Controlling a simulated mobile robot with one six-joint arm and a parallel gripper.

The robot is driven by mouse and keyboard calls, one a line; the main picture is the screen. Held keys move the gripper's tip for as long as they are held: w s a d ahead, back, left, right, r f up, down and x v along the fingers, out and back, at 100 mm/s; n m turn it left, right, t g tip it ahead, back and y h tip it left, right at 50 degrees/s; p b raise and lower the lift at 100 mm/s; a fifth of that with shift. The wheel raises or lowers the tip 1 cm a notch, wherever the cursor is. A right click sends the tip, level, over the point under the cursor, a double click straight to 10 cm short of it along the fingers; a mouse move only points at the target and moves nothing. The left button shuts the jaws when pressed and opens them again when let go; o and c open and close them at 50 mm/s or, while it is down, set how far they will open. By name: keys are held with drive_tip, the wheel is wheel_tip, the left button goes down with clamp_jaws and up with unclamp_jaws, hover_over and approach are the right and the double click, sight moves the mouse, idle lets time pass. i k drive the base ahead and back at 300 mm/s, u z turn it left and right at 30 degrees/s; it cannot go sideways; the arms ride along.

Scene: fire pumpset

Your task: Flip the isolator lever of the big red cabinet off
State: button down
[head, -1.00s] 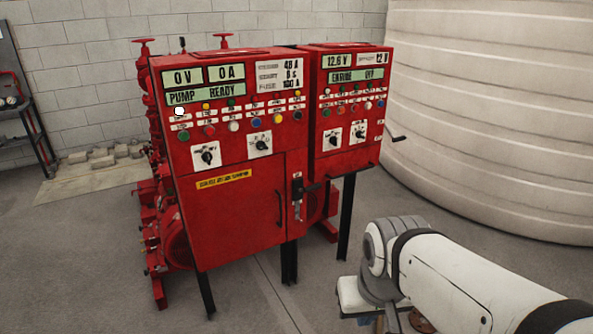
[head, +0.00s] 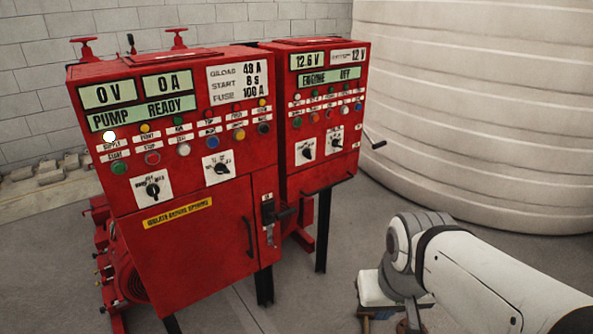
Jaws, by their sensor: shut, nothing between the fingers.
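The big red cabinet (head: 205,245) stands at left centre in the head view, its display reading "PUMP READY". Its isolator lever (head: 284,213) is a black handle at the right edge of the cabinet front, beside the black door handle (head: 248,237). The lever sticks out to the right from the upper part of a narrow plate (head: 270,236), with a grey strip below it. Nothing touches the lever. My white arm reaches in from the lower right, well apart from the cabinet. I cannot make out my gripper's fingers.
A smaller red cabinet (head: 318,179) stands close on the right of the big one, with a black crank (head: 374,144) on its right side. A large white ribbed tank (head: 480,110) fills the right background. Grey floor (head: 340,275) is open between the cabinets and my arm.

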sight(279, 215)
drive_tip(key=u, duration=0.1)
drive_tip(key=i, duration=0.85)
drive_tip(key=u, duration=0.5)
